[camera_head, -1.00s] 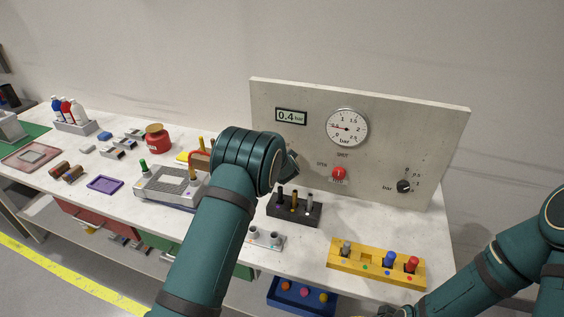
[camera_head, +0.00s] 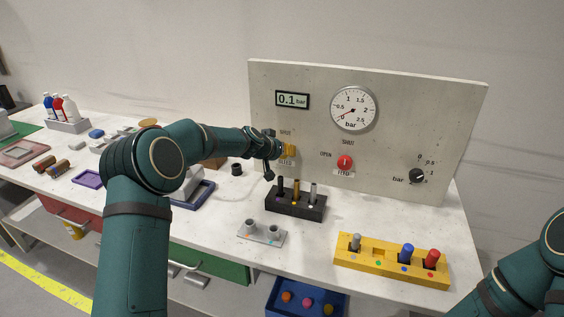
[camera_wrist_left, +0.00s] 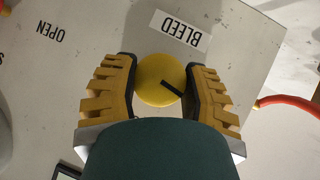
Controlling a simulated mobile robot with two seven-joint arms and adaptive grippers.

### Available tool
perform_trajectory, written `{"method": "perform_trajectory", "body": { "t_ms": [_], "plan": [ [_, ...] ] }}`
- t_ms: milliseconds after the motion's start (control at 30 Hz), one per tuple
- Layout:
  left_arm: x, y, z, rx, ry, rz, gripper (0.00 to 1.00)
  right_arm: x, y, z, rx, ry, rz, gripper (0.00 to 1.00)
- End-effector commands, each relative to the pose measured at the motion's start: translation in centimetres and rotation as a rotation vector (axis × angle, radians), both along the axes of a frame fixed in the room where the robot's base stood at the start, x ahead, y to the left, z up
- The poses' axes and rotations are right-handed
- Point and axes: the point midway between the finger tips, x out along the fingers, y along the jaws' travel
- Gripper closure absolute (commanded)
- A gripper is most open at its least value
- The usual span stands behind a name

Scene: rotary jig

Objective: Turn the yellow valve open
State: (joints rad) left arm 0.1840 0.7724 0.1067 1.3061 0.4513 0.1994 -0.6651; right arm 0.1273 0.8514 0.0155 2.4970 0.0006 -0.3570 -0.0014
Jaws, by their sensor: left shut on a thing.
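The yellow valve (camera_wrist_left: 152,72) is a round knob with a black pointer line, seen in the left wrist view between my left gripper's two ribbed fingers (camera_wrist_left: 160,92). The fingers are shut on its sides. Its pointer runs toward the lower right of that view. A BLEED label (camera_wrist_left: 180,30) lies just above it and an OPEN label (camera_wrist_left: 48,31) to the left. In the head view my left gripper (camera_head: 284,151) is at the left part of the grey panel and mostly hides the valve. My right arm shows at the right edge; its gripper is out of frame.
The panel (camera_head: 450,110) carries a 0.1 bar display (camera_head: 292,100), a round gauge (camera_head: 353,108), a red knob (camera_head: 344,162) and a black knob (camera_head: 417,176). A black holder (camera_head: 296,203) and a yellow block (camera_head: 390,262) stand in front.

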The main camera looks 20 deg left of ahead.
Motion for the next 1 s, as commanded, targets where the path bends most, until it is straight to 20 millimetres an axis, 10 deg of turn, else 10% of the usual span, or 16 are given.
{"method": "perform_trajectory", "body": {
  "t_ms": [900,933,1000],
  "plan": [
    [0.02,-0.04,-0.02,-0.184,0.008,0.0,0.89,0.26,-0.04,-1.0,-0.001,-0.007,-0.002,0.53],
    [0.02,-0.04,-0.02,-0.184,0.008,0.0,0.47,0.25,-0.04,-1.0,-0.001,-0.006,-0.002,0.53],
    [0.02,-0.04,-0.02,-0.183,0.007,0.0,0.23,0.25,-0.04,-1.0,-0.001,-0.006,-0.002,0.53]
  ]
}}
